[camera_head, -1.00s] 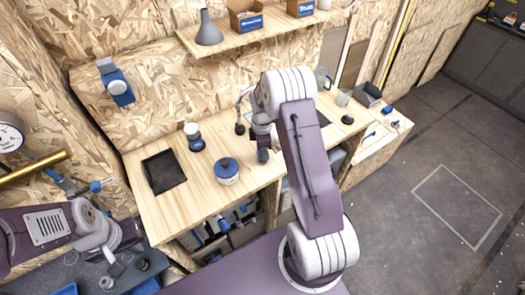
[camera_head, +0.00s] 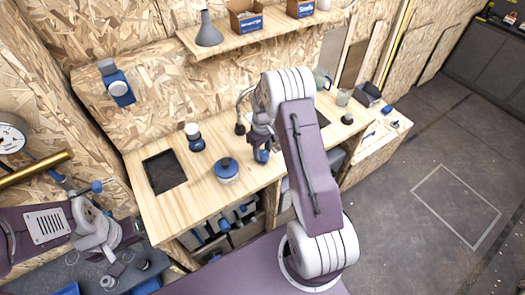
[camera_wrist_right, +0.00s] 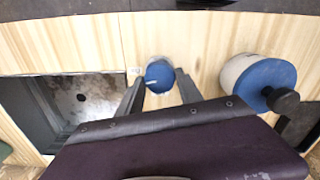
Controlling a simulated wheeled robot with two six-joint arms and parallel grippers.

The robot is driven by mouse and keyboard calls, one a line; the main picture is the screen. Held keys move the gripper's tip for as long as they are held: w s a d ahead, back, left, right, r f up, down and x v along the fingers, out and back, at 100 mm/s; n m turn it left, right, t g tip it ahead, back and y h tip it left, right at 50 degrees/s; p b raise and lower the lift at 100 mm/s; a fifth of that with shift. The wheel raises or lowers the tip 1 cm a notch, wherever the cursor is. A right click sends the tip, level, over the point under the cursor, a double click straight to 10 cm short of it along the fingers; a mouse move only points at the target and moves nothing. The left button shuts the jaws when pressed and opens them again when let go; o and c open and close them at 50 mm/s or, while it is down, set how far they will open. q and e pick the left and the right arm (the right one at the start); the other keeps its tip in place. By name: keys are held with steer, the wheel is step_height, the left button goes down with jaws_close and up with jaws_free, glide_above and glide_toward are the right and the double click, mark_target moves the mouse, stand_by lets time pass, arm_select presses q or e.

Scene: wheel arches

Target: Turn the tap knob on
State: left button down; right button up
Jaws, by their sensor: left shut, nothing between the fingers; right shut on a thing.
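The tap knob is a round blue cap with a pale line on its top, set on the wooden counter. It shows between my fingers in the right wrist view (camera_wrist_right: 159,76) and partly below my gripper in the head view (camera_head: 262,155). My right gripper (camera_head: 262,147) is down at the knob, its two dark fingers (camera_wrist_right: 159,92) on either side of it, shut on it. A basin with a drain hole (camera_wrist_right: 80,98) lies beside the knob. My left gripper (camera_head: 112,248) is at the lower left, shut and empty, far from the knob; its fingertips are hard to make out.
A white jar with a blue lid (camera_head: 227,170) stands close to the knob; it also shows in the right wrist view (camera_wrist_right: 265,82). A shelf (camera_head: 250,30) hangs above.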

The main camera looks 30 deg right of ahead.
mark_target(263, 153)
steer(key=shift+w+r+m, duration=0.1)
steer(key=shift+w+m, duration=0.05)
steer(key=shift+m, duration=1.05)
steer(key=o, duration=1.3)
steer(key=shift+o, duration=0.3)
step_height(263, 153, up, 8)
steer(key=shift+f+b, duration=0.1)
steer(key=shift+b, duration=0.6)
steer(key=shift+r, duration=0.6)
